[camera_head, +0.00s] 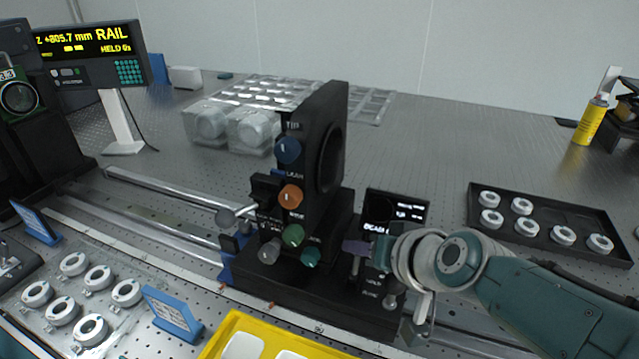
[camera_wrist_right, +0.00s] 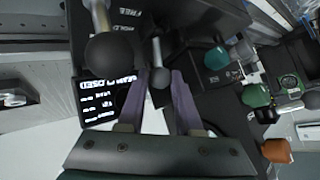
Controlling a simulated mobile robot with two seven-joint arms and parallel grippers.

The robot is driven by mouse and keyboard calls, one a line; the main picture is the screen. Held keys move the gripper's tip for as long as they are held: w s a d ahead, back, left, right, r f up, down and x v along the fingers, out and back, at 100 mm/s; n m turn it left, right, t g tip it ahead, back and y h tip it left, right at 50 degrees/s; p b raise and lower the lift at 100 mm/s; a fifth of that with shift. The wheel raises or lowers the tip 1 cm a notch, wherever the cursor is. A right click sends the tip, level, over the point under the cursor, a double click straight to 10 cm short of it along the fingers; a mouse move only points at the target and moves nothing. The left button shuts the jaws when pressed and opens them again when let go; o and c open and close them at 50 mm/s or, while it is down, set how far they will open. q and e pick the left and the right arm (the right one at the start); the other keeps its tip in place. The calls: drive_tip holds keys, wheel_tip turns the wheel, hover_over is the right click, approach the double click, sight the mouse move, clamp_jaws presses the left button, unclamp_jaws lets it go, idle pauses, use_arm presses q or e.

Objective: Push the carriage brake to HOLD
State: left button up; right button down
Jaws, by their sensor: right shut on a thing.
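The dark carriage block (camera_head: 325,285) stands on the rail and bears two short levers on its right side. My right gripper (camera_head: 358,246) reaches in from the right, with its purple fingers on either side of one lever's dark ball knob (camera_wrist_right: 160,76). It is shut on that lever; its metal stem (camera_head: 355,266) shows below the fingers in the head view. The second lever (camera_wrist_right: 108,52), with a larger-looking ball knob, is apart from the fingers. FREE and HOLD labels (camera_wrist_right: 130,27) lie between the two levers; I cannot tell which lever they belong to. My left gripper is out of view.
An upright dark ring mount (camera_head: 340,125) with coloured knobs stands on the carriage. A small display (camera_head: 397,210) is close behind my right gripper. The rail readout (camera_head: 95,45) shows RAIL and HELD. A black tray (camera_head: 545,245) holds several rings at right. A yellow tray (camera_head: 225,330) is in front.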

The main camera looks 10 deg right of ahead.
drive_tip(key=shift+w+d+f+m+g+y, duration=0.2)
drive_tip(key=shift+w+d+m+g+y, duration=0.15)
drive_tip(key=shift+g, duration=0.35)
drive_tip(key=c, duration=0.9)
unclamp_jaws()
drive_tip(key=shift+w, duration=0.1)
drive_tip(key=shift+o, duration=0.2)
drive_tip(key=shift+r, duration=0.2)
drive_tip(key=p+v, duration=0.6)
drive_tip(key=v, duration=0.2)
drive_tip(key=shift+p, duration=0.4)
drive_tip(key=shift+p+v, duration=0.3)
drive_tip(key=shift+v, duration=0.5)
